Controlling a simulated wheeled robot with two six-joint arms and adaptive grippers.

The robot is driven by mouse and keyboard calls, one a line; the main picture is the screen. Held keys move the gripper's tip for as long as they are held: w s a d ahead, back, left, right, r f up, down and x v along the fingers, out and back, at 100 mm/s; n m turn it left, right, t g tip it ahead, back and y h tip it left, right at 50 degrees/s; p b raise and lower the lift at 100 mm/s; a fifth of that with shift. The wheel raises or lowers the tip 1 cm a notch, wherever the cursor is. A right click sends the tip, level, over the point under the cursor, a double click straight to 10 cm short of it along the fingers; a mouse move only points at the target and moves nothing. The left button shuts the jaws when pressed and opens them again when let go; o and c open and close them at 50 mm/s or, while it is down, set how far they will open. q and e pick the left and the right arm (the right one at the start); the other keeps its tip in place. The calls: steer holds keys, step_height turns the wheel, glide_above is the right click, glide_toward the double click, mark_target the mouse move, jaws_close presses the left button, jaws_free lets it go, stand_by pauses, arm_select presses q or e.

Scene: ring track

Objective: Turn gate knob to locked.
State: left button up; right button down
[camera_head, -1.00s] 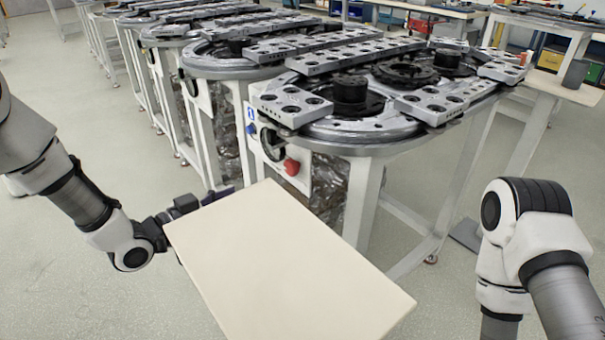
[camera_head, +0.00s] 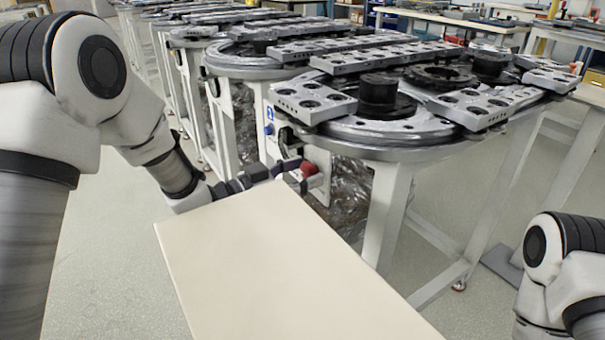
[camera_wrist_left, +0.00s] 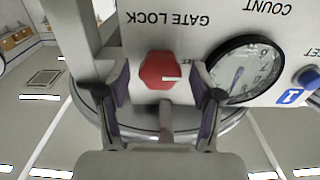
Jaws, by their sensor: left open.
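The gate knob (camera_head: 309,169) is red and sits on the white front panel of the nearest ring-track station. In the left wrist view the knob (camera_wrist_left: 158,70) shows a white mark pointing right, under an upside-down "GATE LOCK" label (camera_wrist_left: 167,19). My left gripper (camera_head: 296,175) is at the panel, right by the knob. In the left wrist view its two dark fingers (camera_wrist_left: 162,88) are open, one on each side of the knob, with gaps visible. My right arm shows at the lower right, but its gripper is out of view.
A round dial (camera_wrist_left: 245,70) sits close beside the right finger in the wrist view, with a blue button (camera_wrist_left: 307,78) beyond it. A pale flat board (camera_head: 280,260) fills the front middle of the head view. The ring-track top (camera_head: 400,125) overhangs the panel.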

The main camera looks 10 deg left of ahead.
arm_select(q)
steer(key=c, duration=1.2)
steer(key=shift+o, duration=0.2)
steer(key=shift+r+n+p, duration=0.2)
steer(key=shift+n+p, duration=0.3)
steer(key=shift+p, duration=0.5)
steer(key=n+p, duration=0.8)
steer(key=p, duration=0.2)
steer(key=shift+a, duration=0.1)
steer(key=n+p, duration=0.3)
steer(key=n, duration=0.2)
steer(key=shift+w+f+p, duration=0.1)
steer(key=shift+p, duration=0.2)
steer(key=shift+f+n+p, duration=0.2)
steer(key=shift+n+p, duration=0.9)
steer(key=shift+n, duration=0.9)
